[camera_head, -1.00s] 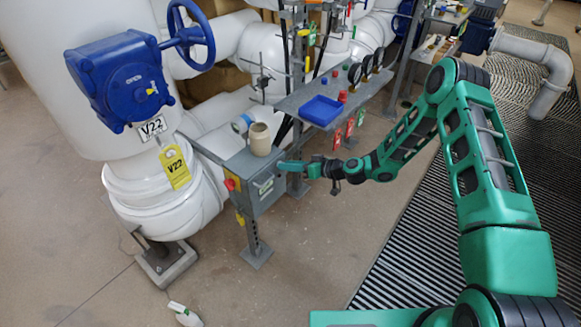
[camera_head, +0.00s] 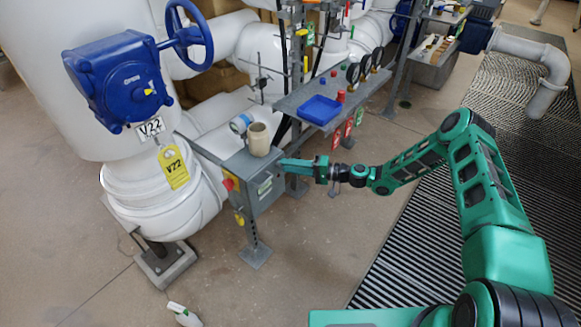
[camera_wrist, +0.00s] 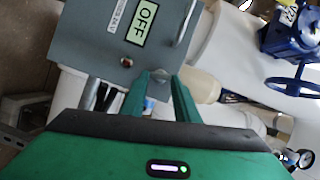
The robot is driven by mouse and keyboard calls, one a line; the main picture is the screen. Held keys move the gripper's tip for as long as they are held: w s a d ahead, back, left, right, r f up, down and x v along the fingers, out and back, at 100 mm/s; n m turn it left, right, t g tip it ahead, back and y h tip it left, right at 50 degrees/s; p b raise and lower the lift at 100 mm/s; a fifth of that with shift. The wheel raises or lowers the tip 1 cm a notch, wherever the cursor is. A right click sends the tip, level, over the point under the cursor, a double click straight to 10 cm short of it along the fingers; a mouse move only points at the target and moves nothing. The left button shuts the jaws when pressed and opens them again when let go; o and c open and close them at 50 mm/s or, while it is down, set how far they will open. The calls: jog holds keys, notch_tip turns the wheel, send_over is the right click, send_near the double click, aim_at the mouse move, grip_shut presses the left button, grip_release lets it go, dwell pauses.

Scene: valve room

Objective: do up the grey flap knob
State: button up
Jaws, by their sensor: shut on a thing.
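The grey box (camera_head: 262,203) stands on a post in the middle of the head view. In the wrist view, its grey face (camera_wrist: 90,40) fills the upper left and carries an OFF label (camera_wrist: 140,22). The small grey flap knob (camera_wrist: 159,75) shows between my fingertips near the edge of that face. My gripper (camera_head: 282,164) is at the upper right side of the box. In the wrist view, both green fingers of my gripper (camera_wrist: 160,82) are shut on the knob. The fingers partly hide the knob, and it is too small to make out in the head view.
A beige jar (camera_head: 259,140) stands on the box top. A grey shelf (camera_head: 290,100) with a blue tray (camera_head: 320,110) is close behind my gripper. A blue valve (camera_head: 118,80) and white pipes are at left. Open floor lies in front.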

jog(key=shift+w+d+f+m+y, duration=0.1)
jog(key=shift+f+m+y, duration=0.1)
jog(key=shift+m, duration=0.35)
jog(key=shift+w+d+f+m+y, duration=0.1)
jog(key=shift+m+y, duration=0.1)
jog(key=shift+m, duration=0.35)
jog(key=shift+c, duration=0.2)
jog(key=o, duration=1.1)
jog(key=shift+f, duration=0.1)
jog(key=shift+s+a, duration=0.1)
jog(key=v, duration=1.1)
jog(key=shift+f, duration=0.1)
